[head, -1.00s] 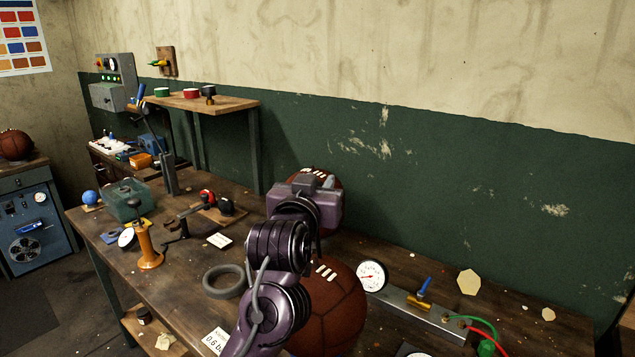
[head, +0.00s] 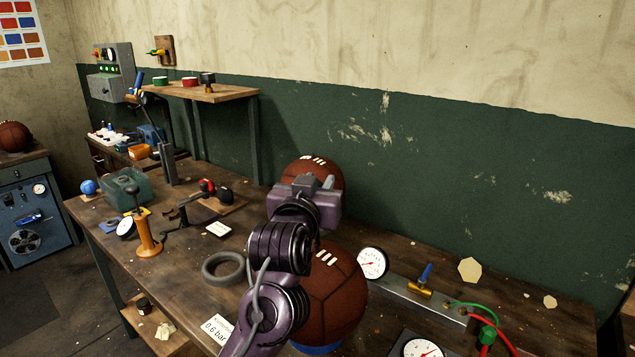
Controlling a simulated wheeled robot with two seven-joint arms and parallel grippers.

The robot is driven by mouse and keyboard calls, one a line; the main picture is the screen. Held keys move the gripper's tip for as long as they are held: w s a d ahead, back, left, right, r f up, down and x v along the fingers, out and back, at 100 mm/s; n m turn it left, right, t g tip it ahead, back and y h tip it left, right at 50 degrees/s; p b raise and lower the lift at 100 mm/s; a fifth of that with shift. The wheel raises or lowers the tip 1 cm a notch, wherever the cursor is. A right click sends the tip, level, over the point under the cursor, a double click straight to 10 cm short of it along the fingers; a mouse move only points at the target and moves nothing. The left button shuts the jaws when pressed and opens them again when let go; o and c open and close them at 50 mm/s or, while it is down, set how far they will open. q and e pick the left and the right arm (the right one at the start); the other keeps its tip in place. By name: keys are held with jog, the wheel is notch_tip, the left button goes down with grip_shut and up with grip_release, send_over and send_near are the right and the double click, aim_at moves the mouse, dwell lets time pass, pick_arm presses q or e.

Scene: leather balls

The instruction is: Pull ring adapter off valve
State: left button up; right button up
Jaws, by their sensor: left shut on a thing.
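My left gripper (head: 322,183) reaches over the bench in front of a brown leather ball (head: 316,166) near the wall. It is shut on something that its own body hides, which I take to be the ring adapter. The gripper covers the lower middle of that ball, and its white laces show above. I cannot see the valve, or whether the adapter still touches it. A second laced ball (head: 340,295) sits nearer, on a blue base (head: 320,349), partly behind my left arm. My right gripper is not in view.
A pressure gauge (head: 372,263) and a metal manifold (head: 405,291) with a blue-handled valve (head: 424,277) and hoses are to the right. A shelf (head: 215,93) stands at the back.

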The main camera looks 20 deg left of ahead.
pick_arm(q)
jog(key=shift+f+b, duration=0.8)
jog(key=shift+f, duration=0.65)
